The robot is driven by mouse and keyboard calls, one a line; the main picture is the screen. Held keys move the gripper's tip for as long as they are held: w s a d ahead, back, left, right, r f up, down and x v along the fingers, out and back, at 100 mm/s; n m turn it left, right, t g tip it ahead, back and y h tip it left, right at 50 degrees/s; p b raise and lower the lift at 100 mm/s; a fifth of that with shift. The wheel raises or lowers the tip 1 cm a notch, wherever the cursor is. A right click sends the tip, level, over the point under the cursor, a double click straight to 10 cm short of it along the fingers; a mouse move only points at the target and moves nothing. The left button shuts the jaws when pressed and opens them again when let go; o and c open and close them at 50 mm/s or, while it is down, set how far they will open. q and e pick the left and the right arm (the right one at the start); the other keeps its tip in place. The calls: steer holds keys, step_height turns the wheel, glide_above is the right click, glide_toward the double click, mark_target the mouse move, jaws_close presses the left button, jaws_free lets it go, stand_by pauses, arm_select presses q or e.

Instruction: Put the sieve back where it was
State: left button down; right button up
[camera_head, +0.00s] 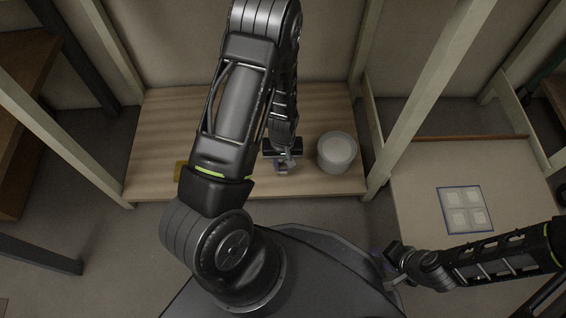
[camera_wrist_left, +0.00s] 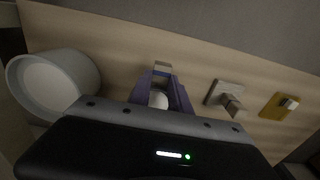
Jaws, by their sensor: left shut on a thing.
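My left gripper (camera_head: 284,167) reaches over the wooden shelf top, just left of a round pale container. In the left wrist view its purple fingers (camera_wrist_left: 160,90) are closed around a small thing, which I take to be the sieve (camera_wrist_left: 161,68). Only a bluish-grey block edge and a pale round part of it show. The fingers and gripper body hide the rest. I cannot tell whether it touches the wood. My right gripper (camera_head: 388,265) is low at the right, away from the shelf, with fingers too small to read.
The round container (camera_head: 338,151) stands close to the right of my left gripper. A grey square piece with a handle (camera_wrist_left: 226,97) and a yellow one (camera_wrist_left: 278,106) sit on the wood (camera_head: 150,115). A blue-framed panel (camera_head: 465,209) lies on the right table. Pale posts flank the shelf.

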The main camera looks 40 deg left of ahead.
mark_target(283, 168)
arm_select(q)
step_height(283, 168, down, 3)
steer(key=shift+f+b, duration=0.1)
steer(key=shift+b, duration=1.05)
steer(key=shift+f+b, duration=0.5)
steer(key=shift+f, duration=0.1)
steer(key=shift+f, duration=0.5)
steer(key=c, duration=1.1)
jaws_free()
steer(key=shift+c, duration=0.2)
